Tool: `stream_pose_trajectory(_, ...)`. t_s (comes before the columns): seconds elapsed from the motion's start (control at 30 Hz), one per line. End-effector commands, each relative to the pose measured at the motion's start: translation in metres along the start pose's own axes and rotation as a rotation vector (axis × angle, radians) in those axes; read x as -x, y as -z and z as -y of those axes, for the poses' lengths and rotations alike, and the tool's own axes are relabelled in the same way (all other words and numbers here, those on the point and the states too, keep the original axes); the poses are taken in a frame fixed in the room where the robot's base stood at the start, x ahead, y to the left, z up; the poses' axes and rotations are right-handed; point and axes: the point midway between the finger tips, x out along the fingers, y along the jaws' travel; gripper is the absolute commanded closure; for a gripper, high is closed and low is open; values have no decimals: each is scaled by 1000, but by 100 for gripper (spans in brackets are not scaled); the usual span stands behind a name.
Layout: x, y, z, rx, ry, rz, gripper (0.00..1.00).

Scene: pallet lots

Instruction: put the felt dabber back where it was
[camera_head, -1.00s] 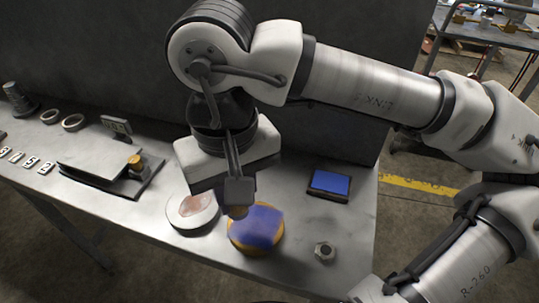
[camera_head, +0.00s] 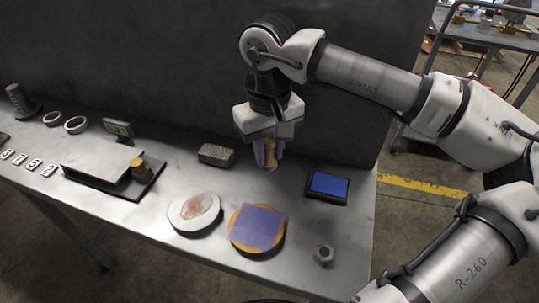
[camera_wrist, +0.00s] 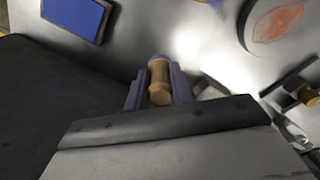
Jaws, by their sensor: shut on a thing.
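My gripper (camera_head: 265,155) is shut on the felt dabber (camera_head: 271,154), a small turned wooden piece. The dabber is upright between the fingers, near the back of the bench between a grey block and the blue pad. The wrist view shows its wooden body (camera_wrist: 160,82) between my fingertips (camera_wrist: 159,90). Its lower end is partly hidden, and I cannot tell whether it touches the bench.
A blue ink pad (camera_head: 330,184) lies to the right, a grey ridged block (camera_head: 216,155) to the left. In front are a white dish with a reddish patch (camera_head: 195,211), an orange-rimmed disc (camera_head: 236,238) under a violet sheet (camera_head: 258,226), and a hex nut (camera_head: 324,254).

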Motion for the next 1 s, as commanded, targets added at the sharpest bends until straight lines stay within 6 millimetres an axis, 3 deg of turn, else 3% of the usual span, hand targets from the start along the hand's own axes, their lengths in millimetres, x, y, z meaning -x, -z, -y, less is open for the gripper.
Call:
stream_pose_trajectory(0.1, -18, 0, 0, 0, 1, 1, 99)
stream_pose_trajectory(0.2, -24, 2, -2, -1, 0, 0, 99)
stream_pose_trajectory(0.6, -31, 3, -2, -1, 0, -1, 99)
stream_pose_trajectory(0.63, -29, 3, -2, -1, 0, -1, 72)
stream_pose_trajectory(0.77, -29, 3, -2, -1, 0, -1, 55)
stream_pose_trajectory(1.0, -29, 3, -2, -1, 0, -1, 54)
